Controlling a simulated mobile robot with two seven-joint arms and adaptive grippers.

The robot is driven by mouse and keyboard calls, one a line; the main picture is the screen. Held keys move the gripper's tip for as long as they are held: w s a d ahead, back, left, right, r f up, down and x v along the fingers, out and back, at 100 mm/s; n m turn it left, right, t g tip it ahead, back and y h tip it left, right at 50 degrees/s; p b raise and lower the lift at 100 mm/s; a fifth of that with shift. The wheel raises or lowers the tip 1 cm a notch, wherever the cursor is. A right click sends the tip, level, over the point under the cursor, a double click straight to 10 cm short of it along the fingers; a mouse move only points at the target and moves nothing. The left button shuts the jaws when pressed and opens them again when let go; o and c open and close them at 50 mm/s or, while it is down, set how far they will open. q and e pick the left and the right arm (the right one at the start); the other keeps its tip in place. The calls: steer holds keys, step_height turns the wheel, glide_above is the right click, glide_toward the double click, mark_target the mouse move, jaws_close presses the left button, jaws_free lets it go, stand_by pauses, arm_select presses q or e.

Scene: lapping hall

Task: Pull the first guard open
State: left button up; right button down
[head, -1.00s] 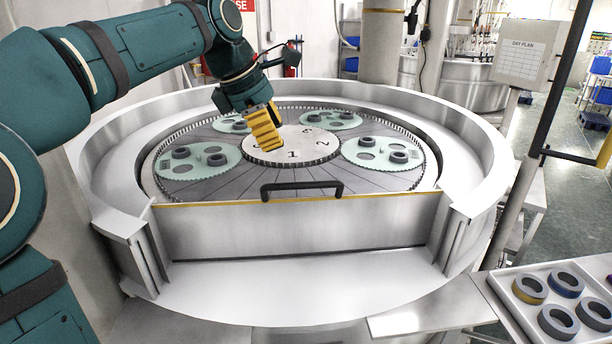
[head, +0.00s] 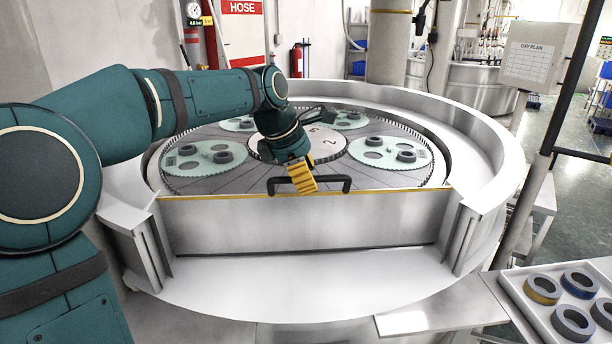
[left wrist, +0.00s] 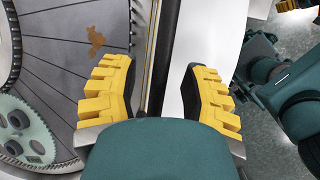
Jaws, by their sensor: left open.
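The first guard (head: 300,222) is a plain steel panel with a yellow top edge, standing upright across the front of the round machine. A black bar handle (head: 336,181) is on its top edge. My left gripper (head: 303,184) is at the handle's left-middle part and covers some of it. In the left wrist view my left gripper (left wrist: 164,92) is open, with its yellow-padded fingers apart on either side of the dark handle bar (left wrist: 161,50). A bit of yellow and black at the top right there looks like part of my right gripper (left wrist: 292,4).
Behind the guard lies the toothed plate with green carriers (head: 390,153) holding dark rings. The steel rim (head: 475,150) curves round it. At right are a post with a day plan box (head: 537,55) and a white tray (head: 520,298) of rings. The ledge before the guard is clear.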

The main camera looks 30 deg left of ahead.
arm_select(q)
jaws_close()
stand_by(0.3)
